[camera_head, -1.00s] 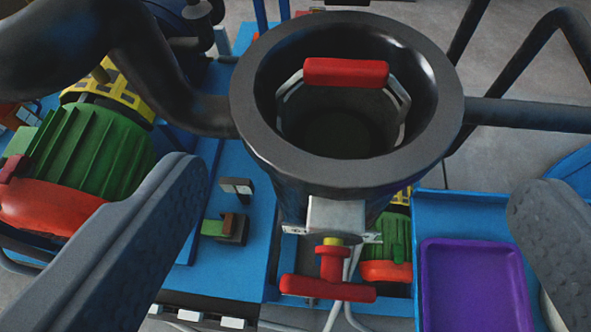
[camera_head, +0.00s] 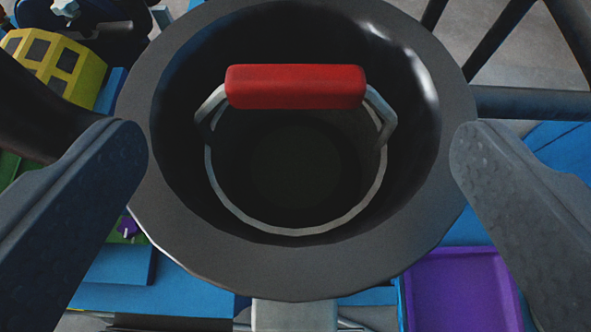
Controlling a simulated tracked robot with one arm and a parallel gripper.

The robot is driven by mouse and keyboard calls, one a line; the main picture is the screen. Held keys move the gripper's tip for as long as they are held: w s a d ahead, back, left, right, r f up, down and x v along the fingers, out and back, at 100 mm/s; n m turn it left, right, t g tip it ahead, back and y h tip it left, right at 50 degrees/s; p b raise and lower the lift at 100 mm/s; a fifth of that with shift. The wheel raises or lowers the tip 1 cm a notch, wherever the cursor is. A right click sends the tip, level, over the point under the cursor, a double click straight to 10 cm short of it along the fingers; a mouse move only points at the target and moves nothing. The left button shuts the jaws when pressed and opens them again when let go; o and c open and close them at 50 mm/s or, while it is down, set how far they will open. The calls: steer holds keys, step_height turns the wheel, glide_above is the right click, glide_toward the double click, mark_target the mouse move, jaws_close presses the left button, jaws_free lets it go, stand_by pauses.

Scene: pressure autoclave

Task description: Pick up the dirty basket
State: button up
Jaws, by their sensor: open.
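The basket (camera_head: 297,231) sits inside a dark round vessel (camera_head: 290,270). Its pale metal rim shows as a ring, and its inside is dark. A red handle grip (camera_head: 295,87) on two metal side arms stands up over the basket toward the far side of the opening. My gripper (camera_head: 299,155) is open, with one grey finger at the left and one at the right of the vessel's mouth. The red handle lies between the fingers in the picture, farther up than their tips. Neither finger touches the handle. The basket's lower part is hidden in the vessel.
The vessel's thick rim surrounds the basket. A purple tray (camera_head: 460,290) lies at the lower right on a blue surface. A dark pipe (camera_head: 530,103) runs out right of the vessel. Yellow and green machinery (camera_head: 55,68) stands at the left.

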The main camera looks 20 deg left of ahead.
mark_target(295, 97)
steer(key=x, duration=0.4)
steer(key=shift+w+a+f, duration=0.2)
steer(key=shift+w+f, duration=0.05)
steer(key=shift+f, duration=0.1)
steer(key=c, duration=1.4)
steer(key=shift+o, duration=0.2)
